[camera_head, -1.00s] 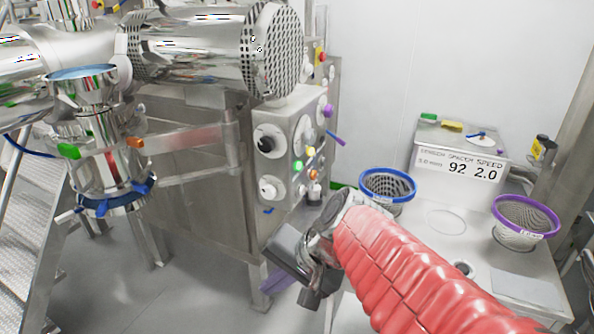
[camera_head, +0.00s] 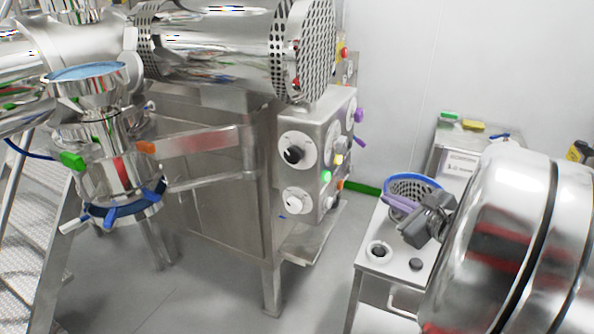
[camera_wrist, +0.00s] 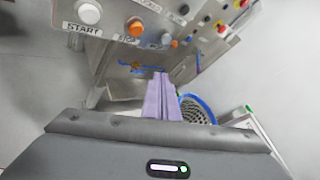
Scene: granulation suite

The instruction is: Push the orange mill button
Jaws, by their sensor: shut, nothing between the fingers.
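In the wrist view, an orange button (camera_wrist: 135,27) sits on a steel panel beside a white button (camera_wrist: 88,12) labelled START; its own label looks like STOP. A second orange button (camera_wrist: 175,43) is further right. In the head view, a small orange button (camera_head: 340,184) shows on the steel control box; I cannot tell which of these is the mill button. My gripper (camera_head: 388,203) has its purple fingers shut and empty, pointing left, apart from the box and to its right. The fingers (camera_wrist: 161,76) also show in the wrist view, below the buttons and not touching them.
The control box has a black knob (camera_head: 293,154) and white knob (camera_head: 295,200). A blue-rimmed sieve basket (camera_head: 413,180) stands on the steel table, close to my gripper. A perforated drum (camera_head: 303,50) overhangs the box. Floor between box and table is clear.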

